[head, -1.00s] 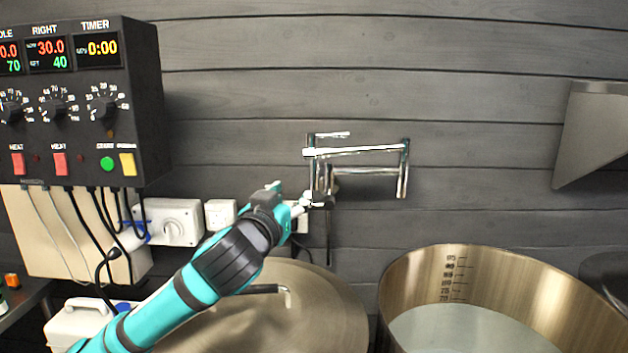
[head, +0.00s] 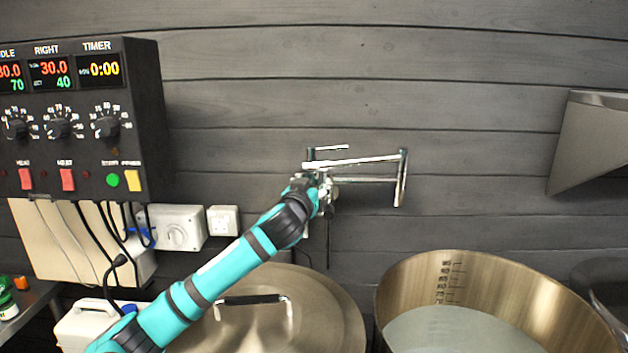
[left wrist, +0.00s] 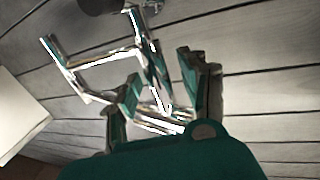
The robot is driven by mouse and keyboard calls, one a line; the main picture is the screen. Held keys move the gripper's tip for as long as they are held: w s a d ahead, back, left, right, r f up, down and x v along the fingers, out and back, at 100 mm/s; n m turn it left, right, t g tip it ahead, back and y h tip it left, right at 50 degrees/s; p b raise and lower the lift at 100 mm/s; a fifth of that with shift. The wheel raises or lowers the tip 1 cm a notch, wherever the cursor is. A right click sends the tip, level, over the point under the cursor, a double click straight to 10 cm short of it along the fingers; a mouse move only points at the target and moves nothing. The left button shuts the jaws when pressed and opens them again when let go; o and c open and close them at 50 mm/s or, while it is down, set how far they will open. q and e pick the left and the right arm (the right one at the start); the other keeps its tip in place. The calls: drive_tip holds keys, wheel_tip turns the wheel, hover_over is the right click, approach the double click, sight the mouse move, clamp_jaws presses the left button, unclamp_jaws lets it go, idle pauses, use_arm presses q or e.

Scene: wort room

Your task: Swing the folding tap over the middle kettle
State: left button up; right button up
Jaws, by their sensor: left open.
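The folding tap (head: 362,161) is a chrome double-jointed pipe on the wall, folded with its spout end to the right. My left gripper (head: 318,180) is at the tap's left, wall-side end; its fingers are hard to make out there. In the left wrist view the gripper (left wrist: 160,95) is open, with a chrome piece of the tap (left wrist: 155,72) showing between its fingers. Contact is unclear. An open steel kettle (head: 415,280) with pale liquid stands below right of the tap. A lidded kettle (head: 335,310) stands below left. My right gripper is out of view.
A control box (head: 150,120) with cables hangs at left, with sockets (head: 222,220) beside it. A steel hood-like piece (head: 590,145) juts from the wall at right. Another dark round vessel (head: 598,270) shows at the right edge. The wall above the tap is clear.

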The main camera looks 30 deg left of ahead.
use_arm(q)
drive_tip(key=c, duration=0.9)
clamp_jaws()
drive_tip(key=shift+w+d, duration=0.1)
drive_tip(key=shift+w, duration=0.05)
